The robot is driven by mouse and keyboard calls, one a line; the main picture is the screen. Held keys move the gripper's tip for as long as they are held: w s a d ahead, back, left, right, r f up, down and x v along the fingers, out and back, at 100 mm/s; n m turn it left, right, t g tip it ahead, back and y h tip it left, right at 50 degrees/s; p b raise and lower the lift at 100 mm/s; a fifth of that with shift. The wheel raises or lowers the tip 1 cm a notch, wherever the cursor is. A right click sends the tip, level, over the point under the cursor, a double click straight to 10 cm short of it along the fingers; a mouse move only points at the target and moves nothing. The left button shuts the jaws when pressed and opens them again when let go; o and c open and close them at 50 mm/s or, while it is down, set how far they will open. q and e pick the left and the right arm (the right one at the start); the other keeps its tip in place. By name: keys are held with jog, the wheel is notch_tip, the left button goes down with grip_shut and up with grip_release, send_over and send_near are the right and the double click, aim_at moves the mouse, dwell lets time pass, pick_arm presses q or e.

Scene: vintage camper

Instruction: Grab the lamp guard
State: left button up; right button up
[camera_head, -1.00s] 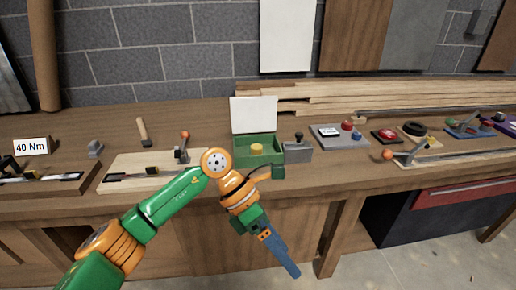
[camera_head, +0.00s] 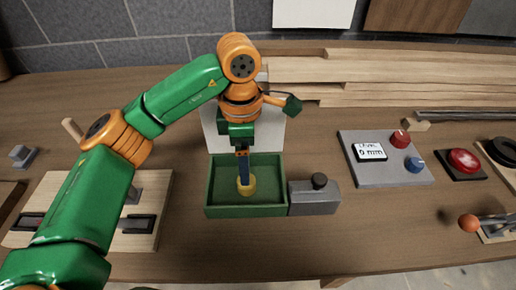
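No thing here is clearly labelled as the lamp guard. The gripper and wrist partly cover the box's raised white lid (camera_head: 272,135). My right gripper is not in view.
A grey block with a black knob (camera_head: 314,196) adjoins the box's right side. Further right are a grey panel with display (camera_head: 385,170) and a red button (camera_head: 463,161). A wooden board (camera_head: 60,200) lies left. Planks (camera_head: 400,75) lie behind. Bench space in front is clear.

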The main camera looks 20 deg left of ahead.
pick_arm(q)
jog(key=shift+w+f, duration=0.1)
jog(key=shift+w, duration=0.2)
jog(key=s+f+p, duration=0.2)
jog(key=shift+s+d+f, duration=0.1)
jog(key=shift+f, duration=0.3)
jog(key=f, duration=0.3)
jog(key=shift+w, duration=0.2)
jog(key=shift+w+f, duration=0.15)
jog(key=shift+f, duration=0.15)
jog(key=shift+w, duration=0.1)
jog(key=shift+s+r, duration=0.1)
jog(key=shift+s, duration=0.1)
jog(key=c, duration=0.8)
jog(key=shift+w, duration=0.1)
grip_shut()
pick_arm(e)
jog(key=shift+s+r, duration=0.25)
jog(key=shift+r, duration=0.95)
